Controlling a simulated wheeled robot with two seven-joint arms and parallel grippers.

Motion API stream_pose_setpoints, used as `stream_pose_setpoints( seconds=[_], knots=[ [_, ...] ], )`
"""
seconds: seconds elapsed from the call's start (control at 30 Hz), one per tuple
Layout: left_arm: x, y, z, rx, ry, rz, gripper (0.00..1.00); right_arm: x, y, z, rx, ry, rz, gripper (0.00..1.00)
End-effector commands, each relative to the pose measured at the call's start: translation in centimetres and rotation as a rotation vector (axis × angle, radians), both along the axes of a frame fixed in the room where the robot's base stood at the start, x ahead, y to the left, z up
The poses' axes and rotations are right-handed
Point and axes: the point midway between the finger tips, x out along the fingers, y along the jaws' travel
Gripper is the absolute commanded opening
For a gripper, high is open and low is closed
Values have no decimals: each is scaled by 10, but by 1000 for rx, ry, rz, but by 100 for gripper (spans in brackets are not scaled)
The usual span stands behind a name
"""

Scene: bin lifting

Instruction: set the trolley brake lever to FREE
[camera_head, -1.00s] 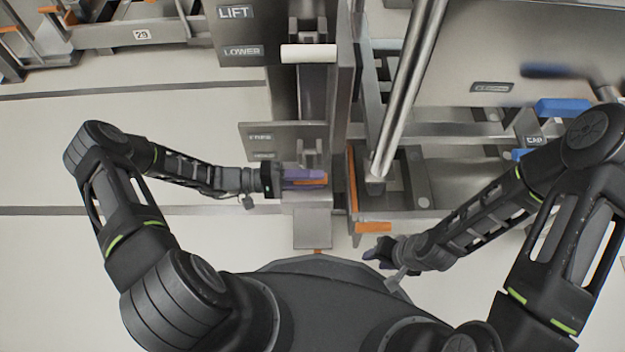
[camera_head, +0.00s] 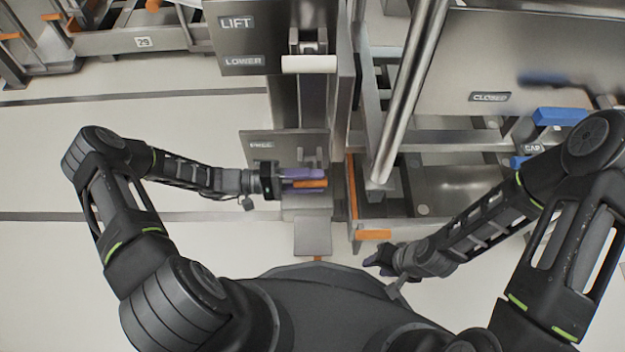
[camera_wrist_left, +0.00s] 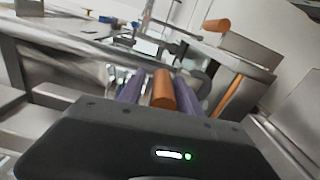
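The brake lever's orange handle (camera_head: 311,184) is low on the trolley's column, below a small plate (camera_head: 258,140) with a FREE label. A lower label on that plate is covered now. My left gripper (camera_head: 302,181) has its purple fingers on either side of the handle. In the left wrist view the orange handle (camera_wrist_left: 163,90) lies between the two fingers (camera_wrist_left: 158,92), with a gap on its left side and almost none on its right. My right gripper (camera_head: 376,257) is low, right of the column, away from the lever; its finger gap is too small to read.
Above is a plate with LIFT and LOWER labels (camera_head: 240,42) and a white handle (camera_head: 309,64). A slanted metal post (camera_head: 408,105) and a frame with an orange-edged corner (camera_head: 373,234) stand to the right. Open floor (camera_head: 130,245) lies left.

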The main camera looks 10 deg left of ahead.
Motion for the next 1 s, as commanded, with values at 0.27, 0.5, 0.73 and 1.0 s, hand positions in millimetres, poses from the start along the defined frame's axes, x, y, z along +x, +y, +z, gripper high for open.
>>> stream_pose_setpoints(
  seconds=[0.27, 0.5, 0.73, 1.0],
  knots=[
    [-1, 0, -1, 0, 3, -1, 47, 0, 0, 0, 0, 0, 0, 36],
    [-4, 14, -1, 1, 3, 2, 47, 0, 0, 3, 0, 1, 0, 36],
    [-13, 51, 0, 2, 2, 2, 47, -2, 0, 10, 1, 4, 3, 36],
    [-20, 75, -1, 0, 2, -1, 47, -2, 0, 12, 1, 6, 3, 36]
  ],
)
